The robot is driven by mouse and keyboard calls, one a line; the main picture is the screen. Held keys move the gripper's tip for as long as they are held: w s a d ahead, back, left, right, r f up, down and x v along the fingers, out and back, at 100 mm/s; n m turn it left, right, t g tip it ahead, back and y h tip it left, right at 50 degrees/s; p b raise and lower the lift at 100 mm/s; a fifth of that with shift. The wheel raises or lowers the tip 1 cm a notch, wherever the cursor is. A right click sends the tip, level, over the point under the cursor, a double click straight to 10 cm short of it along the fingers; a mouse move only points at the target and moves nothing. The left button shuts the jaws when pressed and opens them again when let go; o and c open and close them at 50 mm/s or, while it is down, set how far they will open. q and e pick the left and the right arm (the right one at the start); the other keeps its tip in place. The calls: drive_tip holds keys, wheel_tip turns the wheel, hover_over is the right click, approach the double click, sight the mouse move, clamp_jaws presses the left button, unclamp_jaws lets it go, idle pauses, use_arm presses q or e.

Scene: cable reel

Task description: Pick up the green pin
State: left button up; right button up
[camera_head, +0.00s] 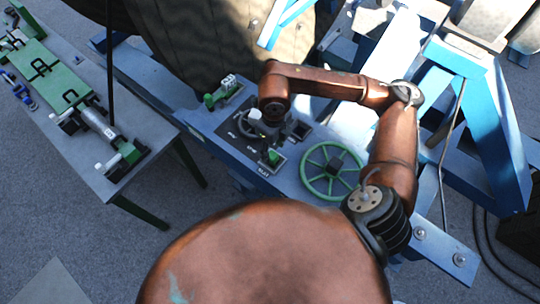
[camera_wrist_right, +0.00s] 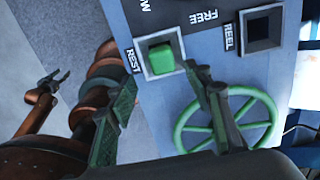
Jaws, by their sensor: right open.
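The green pin (camera_wrist_right: 160,58) is a square green block seated in the socket marked REST, seen in the right wrist view; it also shows in the head view (camera_head: 273,157). My right gripper (camera_wrist_right: 162,78) is open and empty, with its two fingers apart on either side of the pin in the picture. Whether they touch it I cannot tell. In the head view my right gripper (camera_head: 274,138) hangs over the dark panel, just above the pin. My left gripper (camera_wrist_right: 54,80) shows small at the left of the right wrist view, its fingers apart and empty.
An empty square socket marked REEL (camera_wrist_right: 262,31) is beside the REST socket. A green handwheel (camera_head: 331,172) stands right of the panel. A large reel (camera_head: 215,45) rises behind. A side table (camera_head: 140,120) holds green and metal parts at left.

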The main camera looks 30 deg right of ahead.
sight(272, 155)
drive_tip(key=f, duration=0.1)
drive_tip(key=f+p, duration=0.1)
drive_tip(key=f, duration=0.1)
drive_tip(key=shift+w+f+p, duration=0.2)
drive_tip(key=shift+w+p, duration=0.1)
drive_tip(key=shift+w, duration=0.05)
wheel_tip(272, 155, down, 2)
drive_tip(key=shift+d+f, duration=0.15)
drive_tip(key=shift+f, duration=0.05)
drive_tip(key=shift+s, duration=0.15)
drive_tip(key=shift+w+f, duration=0.1)
drive_tip(key=shift+w, duration=0.15)
drive_tip(key=shift+c, duration=1.2)
drive_tip(key=shift+s, duration=0.15)
drive_tip(key=c, duration=0.6)
clamp_jaws()
use_arm(q)
drive_tip(key=shift+s+r, duration=0.25)
drive_tip(key=shift+r, duration=0.85)
